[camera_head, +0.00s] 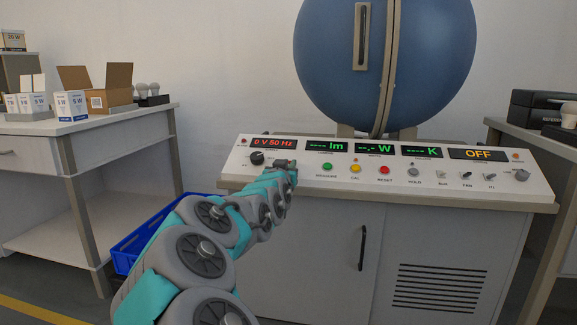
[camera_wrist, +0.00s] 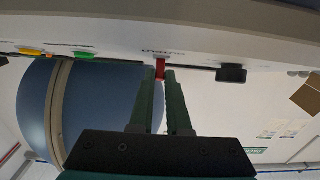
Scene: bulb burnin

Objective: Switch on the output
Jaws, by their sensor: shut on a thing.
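The control panel (camera_head: 330,186) has a red display (camera_head: 273,142) reading "0 V 50 Hz". My gripper (camera_head: 286,163) is at the panel's left part, just right of a black knob (camera_head: 257,158). In the wrist view, which is upside down, the two fingers of my gripper (camera_wrist: 161,78) are shut on a small red output switch (camera_wrist: 160,69). Its label (camera_wrist: 164,52) seems to read "OUTPUT". The switch is hidden behind my gripper in the head view, and its position cannot be told.
Green (camera_head: 327,166), yellow (camera_head: 355,168) and red (camera_head: 384,170) buttons lie to the right. The far-right display (camera_head: 478,154) reads "OFF". A big blue sphere (camera_head: 345,60) stands behind. A blue crate (camera_head: 150,235) sits on the floor at left.

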